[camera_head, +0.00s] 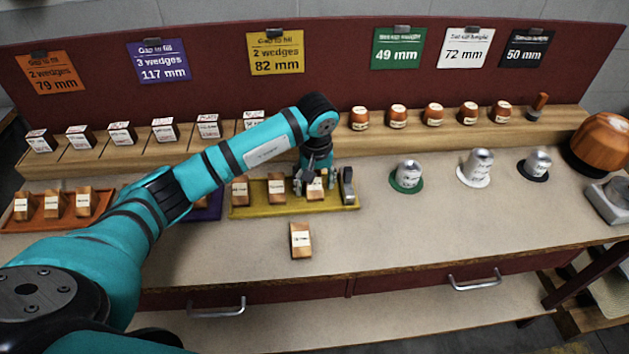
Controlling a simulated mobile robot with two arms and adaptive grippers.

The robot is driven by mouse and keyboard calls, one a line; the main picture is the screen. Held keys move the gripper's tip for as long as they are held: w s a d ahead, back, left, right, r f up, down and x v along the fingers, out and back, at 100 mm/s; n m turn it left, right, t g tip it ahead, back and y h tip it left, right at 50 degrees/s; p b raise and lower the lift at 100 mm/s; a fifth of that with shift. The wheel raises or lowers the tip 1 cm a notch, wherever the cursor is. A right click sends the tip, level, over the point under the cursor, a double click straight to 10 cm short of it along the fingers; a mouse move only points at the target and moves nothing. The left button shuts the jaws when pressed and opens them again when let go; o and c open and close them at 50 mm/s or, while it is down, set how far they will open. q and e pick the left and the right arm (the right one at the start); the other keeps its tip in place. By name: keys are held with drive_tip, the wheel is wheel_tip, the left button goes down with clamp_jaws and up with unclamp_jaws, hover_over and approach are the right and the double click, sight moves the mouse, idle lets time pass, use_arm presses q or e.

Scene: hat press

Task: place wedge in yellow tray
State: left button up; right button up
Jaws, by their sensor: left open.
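The yellow tray (292,211) lies on the bench in the middle of the picture. Several wooden wedges with white labels stand in it: one at its left end (240,192), one beside that (277,188), and one (315,187) right at my gripper. A metal piece (346,186) stands at the tray's right end. My left gripper (315,182) points down over the right part of the tray, its open fingers around or beside the wedge there. Another wedge (300,241) lies on the bench in front of the tray. My right gripper is not in view.
An orange tray (50,224) with wedges lies at the left; a purple tray (207,212) is partly behind my arm. Metal cups (407,174) on coloured discs stand right. Labelled blocks line the back shelf under coloured cards. The bench front is mostly clear.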

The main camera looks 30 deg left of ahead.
sight(315, 191)
use_arm(q)
wheel_tip(315, 191, up, 12)
drive_tip(key=s+b, duration=0.1)
drive_tip(key=b, duration=0.1)
drive_tip(key=shift+s+d+r, duration=0.2)
drive_tip(key=shift+d, duration=0.25)
